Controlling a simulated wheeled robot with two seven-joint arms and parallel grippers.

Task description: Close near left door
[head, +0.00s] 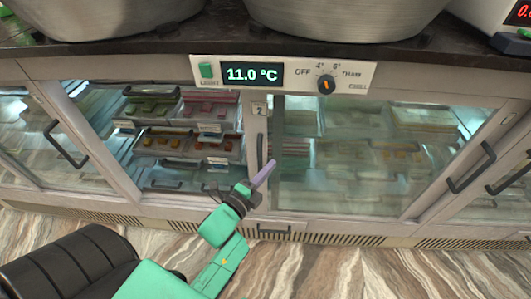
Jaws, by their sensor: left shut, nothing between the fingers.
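The display case front shows a central bay with sliding glass doors. Right of the post is a hazy glass pane (345,180). Left of it, the trays of sweets (180,140) show clearly, with no haze of glass that I can make out; this side looks open. My left gripper (264,173), with purple fingers, is shut and empty, just below and beside the handle. I cannot tell whether it touches. My right gripper is out of view.
A control panel (300,74) reading 11.0 °C has a knob, above the doors. Steel pots (110,15) stand on the dark countertop (180,40). Side panels with black handles (65,145) flank the bay. The marbled floor (370,270) in front is clear.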

